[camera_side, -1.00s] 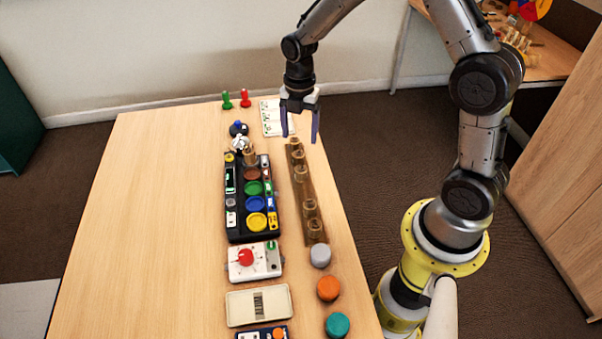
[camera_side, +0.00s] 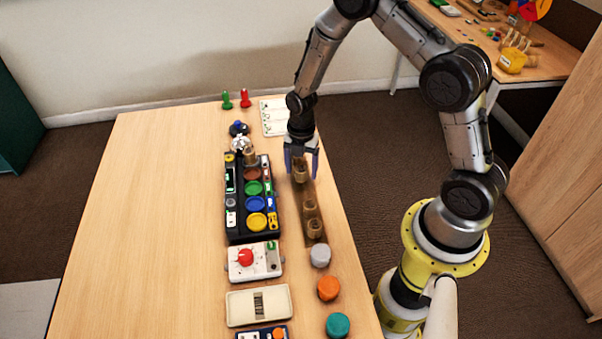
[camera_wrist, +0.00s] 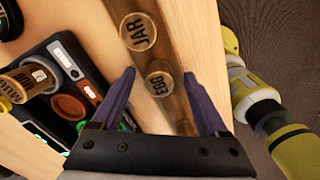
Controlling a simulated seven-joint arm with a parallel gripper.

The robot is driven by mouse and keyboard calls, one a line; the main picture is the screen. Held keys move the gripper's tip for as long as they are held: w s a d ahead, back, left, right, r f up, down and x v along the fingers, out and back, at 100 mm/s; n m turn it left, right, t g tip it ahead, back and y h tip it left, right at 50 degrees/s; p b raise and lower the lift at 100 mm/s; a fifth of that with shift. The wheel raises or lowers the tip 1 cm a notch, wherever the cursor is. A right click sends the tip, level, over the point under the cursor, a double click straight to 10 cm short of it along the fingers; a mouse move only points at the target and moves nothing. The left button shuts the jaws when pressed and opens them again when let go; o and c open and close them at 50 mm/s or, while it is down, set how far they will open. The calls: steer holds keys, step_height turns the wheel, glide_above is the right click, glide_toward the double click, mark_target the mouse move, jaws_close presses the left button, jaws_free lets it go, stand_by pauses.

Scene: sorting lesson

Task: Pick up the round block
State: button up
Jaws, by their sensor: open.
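Several round wooden blocks with word tops stand along a dark wooden strip (camera_side: 305,190). I cannot tell which one the task means. In the wrist view, a block marked EGG (camera_wrist: 160,84) lies between the fingertips of my gripper (camera_wrist: 159,75), and a block marked JAR (camera_wrist: 138,32) stands beyond it. My gripper is open, pointing down over the strip in the side view (camera_side: 301,177), with a wooden block (camera_side: 300,172) showing between its fingers. Two more wooden blocks (camera_side: 310,207) stand nearer the camera. My gripper hides the far end of the strip.
A black tray (camera_side: 237,236) with coloured discs sits left of the strip; another wooden block (camera_wrist: 38,75) stands at it. Grey (camera_side: 320,256), orange (camera_side: 328,288) and teal (camera_side: 337,325) round pieces line the right edge. The table's left side is clear.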

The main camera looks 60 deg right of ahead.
steer(key=shift+f, duration=0.4)
jaws_close()
